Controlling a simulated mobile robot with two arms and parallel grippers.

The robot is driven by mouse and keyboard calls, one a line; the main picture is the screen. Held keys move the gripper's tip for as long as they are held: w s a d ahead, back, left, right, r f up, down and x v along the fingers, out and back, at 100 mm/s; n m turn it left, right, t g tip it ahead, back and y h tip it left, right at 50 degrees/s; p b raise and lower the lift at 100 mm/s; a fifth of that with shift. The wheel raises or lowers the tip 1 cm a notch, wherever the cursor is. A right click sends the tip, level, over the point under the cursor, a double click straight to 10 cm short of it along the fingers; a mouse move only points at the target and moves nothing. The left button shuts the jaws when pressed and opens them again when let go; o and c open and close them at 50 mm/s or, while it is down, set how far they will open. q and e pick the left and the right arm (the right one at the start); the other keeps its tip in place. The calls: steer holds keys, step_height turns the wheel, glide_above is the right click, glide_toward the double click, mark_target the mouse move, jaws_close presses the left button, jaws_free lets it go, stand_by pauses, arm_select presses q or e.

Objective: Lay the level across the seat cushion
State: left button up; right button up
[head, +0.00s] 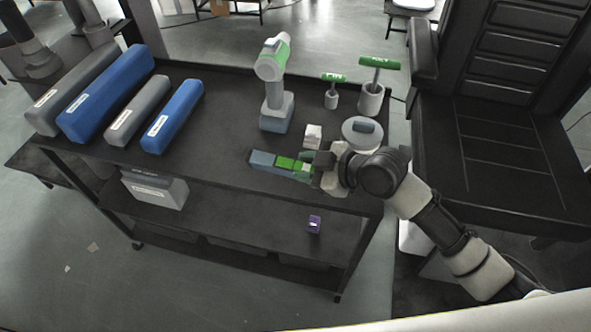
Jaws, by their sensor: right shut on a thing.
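The level (285,163) is a blue-grey bar with bright green parts, near the front right edge of the black cart's top. My right gripper (322,170) is shut on its right end, with the level pointing left. I cannot tell whether the level touches the cart top. The seat cushion (505,155) is black with stitched lines, on a large black chair at the right, and its visible top is bare. My right arm passes in front of the chair's lower left side. My left gripper is not in view.
On the black cart (215,125) stand blue and grey padded blocks (105,95), a green-and-grey drill (273,85), two green-handled tools (375,85) and a round grey container (362,133). A black armrest (423,50) rises at the cushion's far left. A grey box (155,188) sits below.

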mark_target(296, 162)
steer(key=w+f, duration=0.1)
steer(key=w+a, duration=0.1)
steer(key=w+a+f, duration=0.1)
steer(key=w, duration=0.1)
steer(key=shift+f, duration=0.35)
steer(key=shift+d+f, duration=0.1)
steer(key=shift+f, duration=1.65)
steer(key=o, duration=1.1)
steer(key=shift+c, duration=0.2)
steer(key=shift+f, duration=0.15)
